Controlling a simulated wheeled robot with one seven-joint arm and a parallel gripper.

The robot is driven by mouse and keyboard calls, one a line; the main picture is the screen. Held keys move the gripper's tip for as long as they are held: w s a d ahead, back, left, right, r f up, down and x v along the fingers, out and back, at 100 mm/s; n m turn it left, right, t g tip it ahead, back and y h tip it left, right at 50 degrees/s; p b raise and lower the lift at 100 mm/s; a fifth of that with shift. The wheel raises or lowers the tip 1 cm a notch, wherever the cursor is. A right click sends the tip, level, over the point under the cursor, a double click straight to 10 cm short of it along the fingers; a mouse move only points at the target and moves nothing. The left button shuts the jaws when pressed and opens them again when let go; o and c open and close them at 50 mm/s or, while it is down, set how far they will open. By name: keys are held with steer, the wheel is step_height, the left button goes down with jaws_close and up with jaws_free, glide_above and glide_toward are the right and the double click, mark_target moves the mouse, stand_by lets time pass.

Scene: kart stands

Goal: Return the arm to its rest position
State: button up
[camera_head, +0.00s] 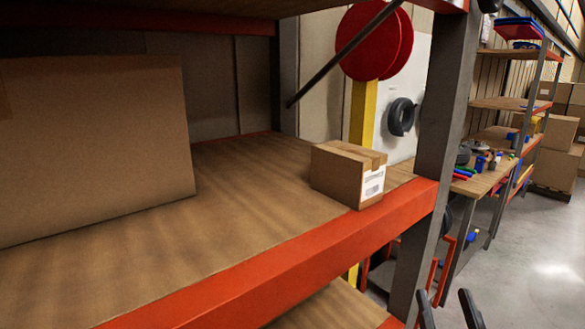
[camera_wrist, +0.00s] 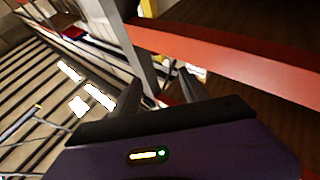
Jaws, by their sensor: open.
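My gripper (camera_head: 448,307) shows at the bottom right of the head view as two dark fingertips with a gap between them. It is open, and I see nothing held in it. It is in front of the shelf, right of the grey upright post and below the shelf's orange front beam. In the wrist view my gripper (camera_wrist: 160,92) has its two dark fingers spread, with the grey post and orange beam beyond them. Most of my arm is out of view.
A small labelled carton (camera_head: 345,174) and a large carton (camera_head: 95,145) stand on the wooden shelf (camera_head: 235,215). The grey post (camera_head: 440,115) and orange beam (camera_head: 285,265) are close to my gripper. A cluttered workbench (camera_head: 480,180) stands behind. Open floor (camera_head: 545,260) lies at right.

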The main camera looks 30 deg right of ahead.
steer(key=s+a+f+n+g+y, duration=0.2)
steer(key=s+a+f+n+y, duration=0.1)
steer(key=s+a+f+y, duration=0.4)
steer(key=s+a+f+n+g+y, duration=0.1)
steer(key=s+a+f+n+y, duration=0.3)
steer(key=a, duration=0.9)
steer(key=s+f+y, duration=0.3)
steer(key=f, duration=0.2)
steer(key=shift+a+f+g, duration=0.25)
steer(key=shift+a+g, duration=0.1)
steer(key=shift+g, duration=0.05)
